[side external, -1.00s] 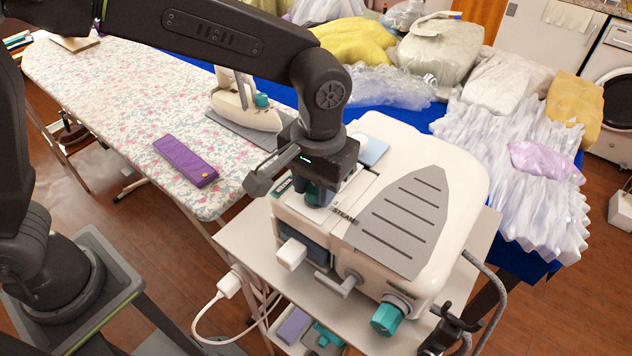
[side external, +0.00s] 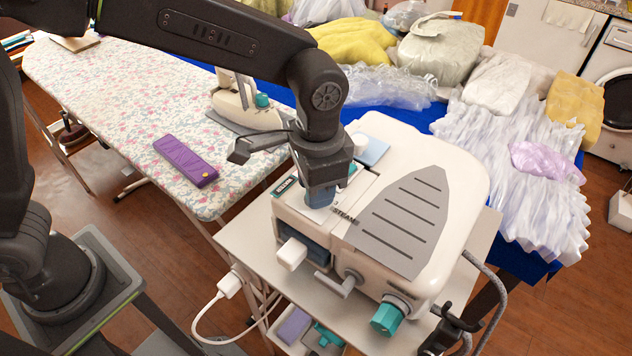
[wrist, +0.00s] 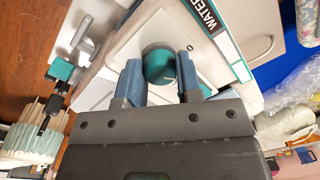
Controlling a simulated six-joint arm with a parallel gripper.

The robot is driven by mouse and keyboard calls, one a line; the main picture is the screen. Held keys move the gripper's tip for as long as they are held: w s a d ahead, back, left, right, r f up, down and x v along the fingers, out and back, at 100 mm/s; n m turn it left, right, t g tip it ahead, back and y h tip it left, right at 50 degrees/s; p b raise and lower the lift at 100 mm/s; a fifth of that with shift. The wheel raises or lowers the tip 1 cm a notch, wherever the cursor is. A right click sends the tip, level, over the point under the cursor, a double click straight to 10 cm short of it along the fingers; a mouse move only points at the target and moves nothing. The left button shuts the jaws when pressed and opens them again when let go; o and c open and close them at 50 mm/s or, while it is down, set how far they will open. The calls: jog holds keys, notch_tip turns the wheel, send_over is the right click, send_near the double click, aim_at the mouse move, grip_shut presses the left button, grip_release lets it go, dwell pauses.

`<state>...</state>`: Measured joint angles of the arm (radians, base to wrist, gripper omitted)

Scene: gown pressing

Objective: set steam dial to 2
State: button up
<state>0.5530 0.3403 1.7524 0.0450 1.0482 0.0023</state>
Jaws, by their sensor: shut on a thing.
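The steam dial (wrist: 158,64) is a round teal knob on the top of the white steam station (side external: 455,200), near the printed word STEAM. In the wrist view my gripper (wrist: 160,70) has its two blue-grey fingers on either side of the knob, shut on it. A printed 0 shows on the white panel just right of the dial. Other numbers and the dial's setting cannot be made out. In the side external view my gripper (side external: 319,198) points down onto the station's top and hides the dial.
A WATER label (wrist: 208,18) lies beside the dial. A teal knob (side external: 387,318) and a lever (side external: 335,284) stick out of the station's front. An iron (side external: 245,110) and a purple pad (side external: 186,160) are on the floral ironing board (side external: 105,95). Plastic-wrapped garments (side external: 520,170) lie behind.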

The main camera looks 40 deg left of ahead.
jog(key=m, duration=0.5)
jog(key=shift+m, duration=0.3)
jog(key=m, duration=0.4)
jog(key=shift+m, duration=0.4)
jog(key=o, duration=0.9)
jog(key=shift+o, duration=0.2)
notch_tip(320, 180, up, 14)
jog(key=shift+s, duration=0.3)
jog(key=shift+f, duration=0.1)
